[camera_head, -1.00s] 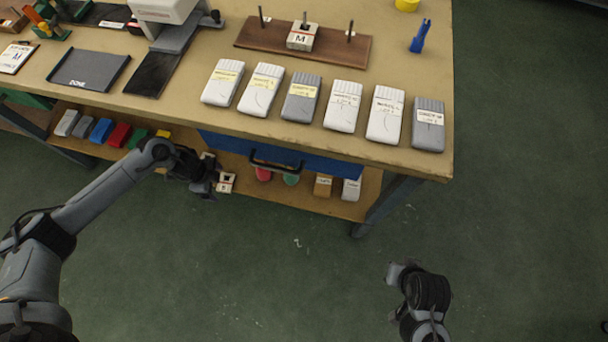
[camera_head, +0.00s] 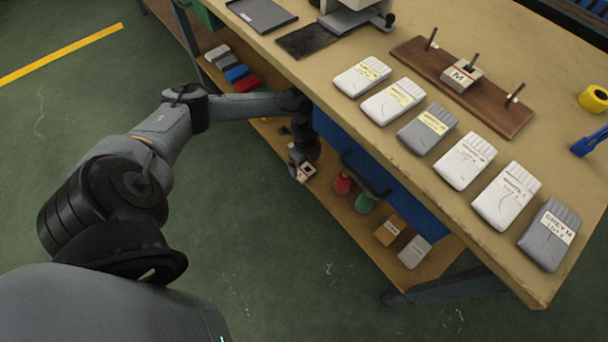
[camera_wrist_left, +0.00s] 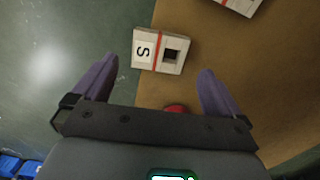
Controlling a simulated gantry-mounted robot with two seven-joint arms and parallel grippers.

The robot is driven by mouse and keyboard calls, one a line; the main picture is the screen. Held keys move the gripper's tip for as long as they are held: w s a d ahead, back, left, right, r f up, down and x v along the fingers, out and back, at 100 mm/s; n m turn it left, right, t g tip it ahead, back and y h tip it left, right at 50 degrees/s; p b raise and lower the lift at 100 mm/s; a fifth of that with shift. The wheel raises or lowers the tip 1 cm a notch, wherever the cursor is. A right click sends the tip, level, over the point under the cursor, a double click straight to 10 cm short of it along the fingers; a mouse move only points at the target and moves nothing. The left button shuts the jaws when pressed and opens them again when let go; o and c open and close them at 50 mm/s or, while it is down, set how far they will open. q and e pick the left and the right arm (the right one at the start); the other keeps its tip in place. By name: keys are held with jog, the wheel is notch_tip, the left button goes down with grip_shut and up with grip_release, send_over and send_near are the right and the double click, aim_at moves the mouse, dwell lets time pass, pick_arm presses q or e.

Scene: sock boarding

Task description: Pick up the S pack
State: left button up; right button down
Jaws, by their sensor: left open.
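The S pack (camera_wrist_left: 160,50) is a small pale block with a red band, a black "S" on a white label and a dark square hole. In the left wrist view it lies at the edge of the brown lower shelf (camera_wrist_left: 225,70), just beyond my fingertips. My left gripper (camera_wrist_left: 157,72) is open, with its two purple fingers apart and nothing between them. In the head view my left gripper (camera_head: 299,158) is at the lower shelf's front edge, and the pack (camera_head: 306,173) shows partly beside it. My right gripper is not in view.
Another pack (camera_wrist_left: 241,4) lies farther along the shelf. Red (camera_head: 342,184) and green (camera_head: 365,203) items and two small boxes stand right of my gripper. A blue drawer (camera_head: 400,195) with a black handle hangs above the shelf. The floor in front is clear.

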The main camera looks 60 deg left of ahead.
aim_at(304, 172)
pick_arm(q)
jog(key=shift+s+f+b, duration=0.1)
jog(key=shift+f+b, duration=2.2)
jog(key=shift+f, duration=0.25)
jog(key=shift+r, duration=0.1)
jog(key=shift+c, duration=0.5)
jog(key=c, duration=0.9)
